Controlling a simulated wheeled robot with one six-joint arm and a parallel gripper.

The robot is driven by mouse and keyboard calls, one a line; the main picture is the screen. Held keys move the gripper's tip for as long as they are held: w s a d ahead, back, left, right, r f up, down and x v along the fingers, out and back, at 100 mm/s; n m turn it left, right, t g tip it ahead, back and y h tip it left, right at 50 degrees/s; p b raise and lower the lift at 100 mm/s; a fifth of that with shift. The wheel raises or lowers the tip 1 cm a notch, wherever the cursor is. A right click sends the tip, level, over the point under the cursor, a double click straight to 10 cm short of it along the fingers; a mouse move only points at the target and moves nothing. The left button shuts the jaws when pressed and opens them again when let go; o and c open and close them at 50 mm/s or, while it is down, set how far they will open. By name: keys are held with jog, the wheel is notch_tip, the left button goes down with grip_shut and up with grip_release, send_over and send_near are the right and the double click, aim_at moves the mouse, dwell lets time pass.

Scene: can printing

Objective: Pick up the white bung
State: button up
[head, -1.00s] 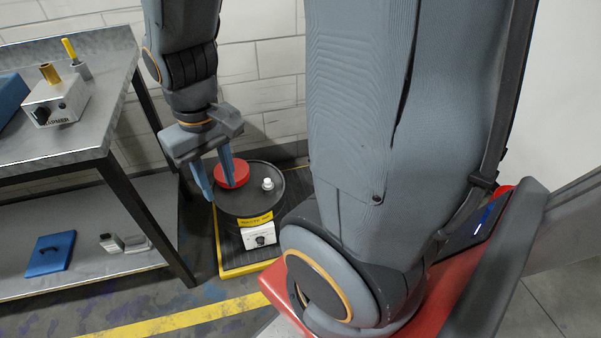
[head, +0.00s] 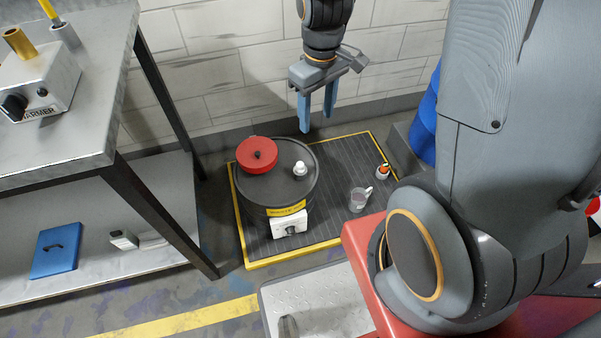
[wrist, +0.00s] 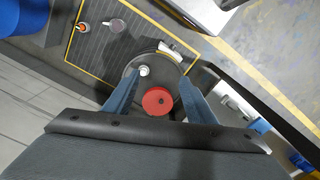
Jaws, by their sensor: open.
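The white bung (head: 300,168) stands on the right part of the black drum's top (head: 296,186), beside a round red lid (head: 257,155) with a dark knob. My gripper (head: 317,128) is open and empty, pointing down, above and behind the drum's right side in the head view. In the wrist view the bung (wrist: 144,71) shows near the tip of the left finger, and the red lid (wrist: 157,102) lies between the two fingers of my gripper (wrist: 157,95). The gripper touches neither of them.
The drum stands on a dark ribbed mat with a yellow edge (head: 290,255). A mug (head: 358,199) and a small orange and white bottle (head: 382,171) stand on the mat to the right. A metal bench (head: 100,120) stands at the left, a white wall behind.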

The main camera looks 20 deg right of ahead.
jog(key=w+f+n+b, duration=0.2)
jog(key=w+f, duration=0.2)
jog(key=f, duration=0.4)
jog(key=w+f+n+b, duration=0.3)
jog(key=w+f, duration=0.1)
jog(key=f, duration=0.3)
jog(key=n+b, duration=0.4)
send_over(301, 164)
jog(key=f, duration=1.6)
jog(key=shift+s+a+f, duration=0.15)
jog(key=shift+s, duration=0.05)
jog(key=shift+n, duration=0.3)
jog(key=f, duration=0.3)
jog(key=f+b, duration=0.1)
jog(key=f, duration=0.3)
jog(key=shift+w+f, duration=0.2)
jog(key=shift+f, duration=0.05)
jog(key=c, duration=1.1)
